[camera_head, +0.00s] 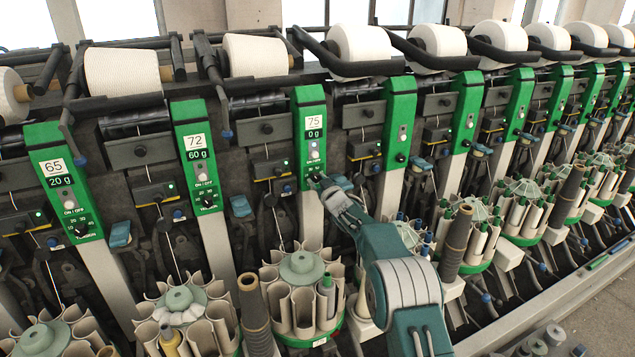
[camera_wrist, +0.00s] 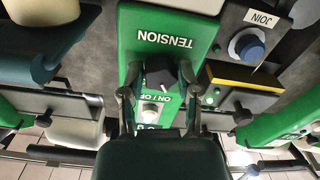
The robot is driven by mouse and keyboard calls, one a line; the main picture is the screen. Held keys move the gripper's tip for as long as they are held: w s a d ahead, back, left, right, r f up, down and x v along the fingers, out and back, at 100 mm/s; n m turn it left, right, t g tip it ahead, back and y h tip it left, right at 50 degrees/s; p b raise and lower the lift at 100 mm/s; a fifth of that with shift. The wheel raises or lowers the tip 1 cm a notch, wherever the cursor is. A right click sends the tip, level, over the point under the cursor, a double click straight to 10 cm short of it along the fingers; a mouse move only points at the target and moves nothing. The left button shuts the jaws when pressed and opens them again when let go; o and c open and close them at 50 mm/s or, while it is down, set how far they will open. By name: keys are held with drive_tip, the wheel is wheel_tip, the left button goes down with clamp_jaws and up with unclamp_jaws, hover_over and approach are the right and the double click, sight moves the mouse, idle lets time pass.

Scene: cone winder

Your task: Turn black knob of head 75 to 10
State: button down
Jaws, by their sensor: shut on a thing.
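Head 75 (camera_head: 313,97) is a green panel in the middle of the head view, with a display (camera_head: 314,134) reading 0 g. Its black knob (camera_wrist: 159,74) shows in the wrist view below the upside-down word TENSION. My gripper (camera_head: 320,182) is at the lower end of this panel and hides the knob in the head view. In the wrist view my gripper (camera_wrist: 159,77) has its two fingers on either side of the knob, shut on it.
Head 72 (camera_head: 192,140) reads 60 g and head 65 (camera_head: 54,167) reads 20 g, both to the left. In the wrist view, the ON / OFF switch (camera_wrist: 151,110) is close to the knob, and a blue JOIN button (camera_wrist: 248,46) is at the right.

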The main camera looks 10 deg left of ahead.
drive_tip(key=n, duration=0.8)
drive_tip(key=shift+a, duration=0.1)
drive_tip(key=shift+n, duration=0.4)
drive_tip(key=shift+c, duration=1.7)
unclamp_jaws()
drive_tip(key=shift+a, duration=0.1)
drive_tip(key=shift+s+d, duration=0.1)
drive_tip(key=shift+d, duration=0.15)
drive_tip(key=shift+s+d, duration=0.4)
drive_tip(key=shift+s, duration=0.15)
drive_tip(key=v, duration=1)
